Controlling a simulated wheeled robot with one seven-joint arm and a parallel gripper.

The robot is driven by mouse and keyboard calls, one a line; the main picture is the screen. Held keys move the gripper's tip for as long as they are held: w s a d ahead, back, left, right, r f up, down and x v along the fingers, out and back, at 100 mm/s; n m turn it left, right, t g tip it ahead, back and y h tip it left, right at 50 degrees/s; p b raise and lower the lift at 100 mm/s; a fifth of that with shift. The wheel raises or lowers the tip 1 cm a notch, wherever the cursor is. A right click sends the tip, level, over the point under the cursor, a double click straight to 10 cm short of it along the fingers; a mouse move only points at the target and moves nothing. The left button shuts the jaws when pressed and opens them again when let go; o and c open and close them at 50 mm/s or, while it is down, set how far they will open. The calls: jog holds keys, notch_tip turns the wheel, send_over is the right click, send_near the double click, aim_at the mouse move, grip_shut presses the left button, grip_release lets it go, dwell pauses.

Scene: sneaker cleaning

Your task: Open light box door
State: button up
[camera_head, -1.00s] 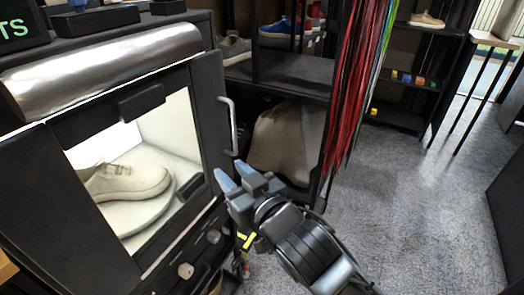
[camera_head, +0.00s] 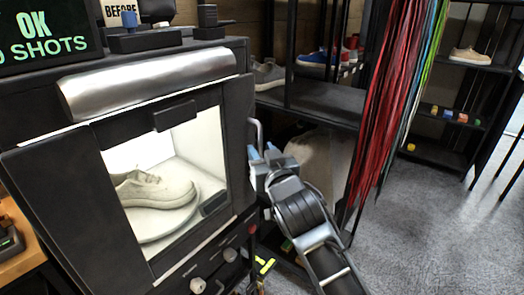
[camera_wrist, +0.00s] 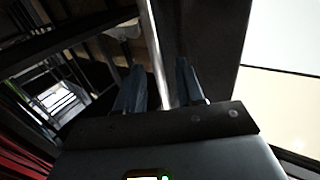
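The light box (camera_head: 65,190) is a dark cabinet with a silver rounded top. Its door (camera_head: 238,135) looks shut and has a lit window, behind which a beige sneaker (camera_head: 155,188) rests on a round white platform (camera_head: 165,224). A silver bar handle (camera_head: 253,130) stands upright on the door's right side. My gripper (camera_head: 264,155) is at the handle's lower part and hides some of it. In the wrist view, the fingers (camera_wrist: 158,88) are open and apart, with the handle (camera_wrist: 156,45) running between them. I cannot tell whether either finger touches it.
Knobs (camera_head: 198,285) sit below the door. A dark shelf rack (camera_head: 320,100) with shoes stands close behind the gripper. Red and green laces (camera_head: 385,100) hang to the right. The grey carpet (camera_head: 430,230) on the right is clear.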

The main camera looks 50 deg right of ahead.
jog(key=shift+w+d, duration=0.1)
jog(key=shift+w, duration=0.05)
grip_shut()
dwell(0.6)
